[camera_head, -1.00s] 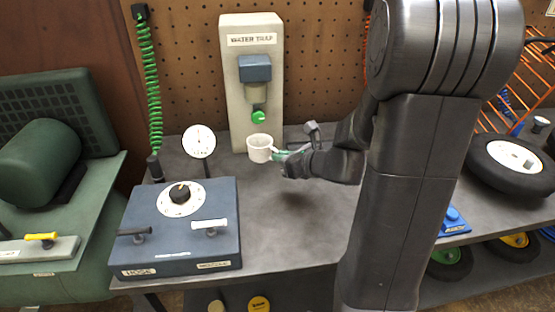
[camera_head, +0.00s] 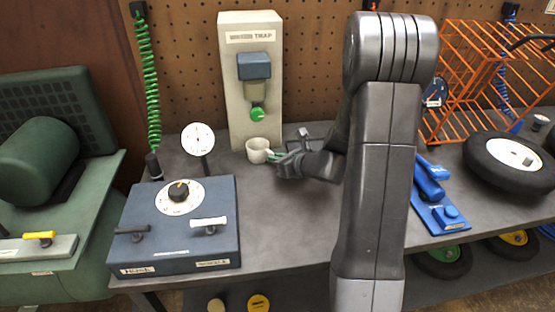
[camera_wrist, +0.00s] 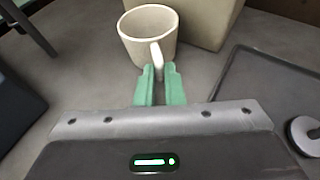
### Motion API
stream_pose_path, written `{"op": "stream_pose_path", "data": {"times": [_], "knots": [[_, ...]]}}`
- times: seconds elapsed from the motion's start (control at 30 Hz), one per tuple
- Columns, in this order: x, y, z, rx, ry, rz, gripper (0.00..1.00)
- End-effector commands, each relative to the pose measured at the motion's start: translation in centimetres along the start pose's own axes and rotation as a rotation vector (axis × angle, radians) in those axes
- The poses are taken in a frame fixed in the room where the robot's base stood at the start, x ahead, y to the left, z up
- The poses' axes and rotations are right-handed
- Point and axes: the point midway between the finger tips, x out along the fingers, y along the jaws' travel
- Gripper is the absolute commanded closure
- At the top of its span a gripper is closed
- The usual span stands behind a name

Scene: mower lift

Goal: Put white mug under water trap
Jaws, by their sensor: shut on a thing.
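The white mug (camera_head: 258,151) is upright at the foot of the water trap (camera_head: 251,85), below its green knob (camera_head: 257,114). The mug also shows in the wrist view (camera_wrist: 149,33), empty, with its handle toward me. My gripper (camera_head: 274,155) is to the right of the mug. In the wrist view its green fingers (camera_wrist: 160,84) are shut on the mug's handle. The mug looks at or very near the bench top; I cannot tell whether it touches. The water trap is a pale upright block with a blue-grey head and a clear bowl.
A blue control box (camera_head: 180,222) with a dial and levers stands at the front left, with a round gauge (camera_head: 198,139) behind it. A blue tool (camera_head: 433,190) and a black wheel (camera_head: 510,163) lie to the right. Grey bench (camera_head: 280,225) is bare in front of my gripper.

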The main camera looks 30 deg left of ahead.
Motion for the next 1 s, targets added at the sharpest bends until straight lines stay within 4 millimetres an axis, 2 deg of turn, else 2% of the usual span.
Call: {"op": "stream_pose_path", "data": {"times": [0.33,0.37,0.4,0.47,0.83,1.0], "knots": [[0.2,0.0,-0.4,-0.001,0.0,0.0,1.0],[0.1,0.0,-0.3,-0.001,0.0,0.0,0.86],[0.1,0.0,-0.2,-0.001,0.0,0.0,0.78],[0.1,0.0,-0.2,-0.001,0.0,0.0,0.7],[-0.1,0.0,0.2,-0.001,0.0,0.0,0.7],[-2.9,-0.1,0.1,-0.001,-0.001,-0.004,0.7]]}}
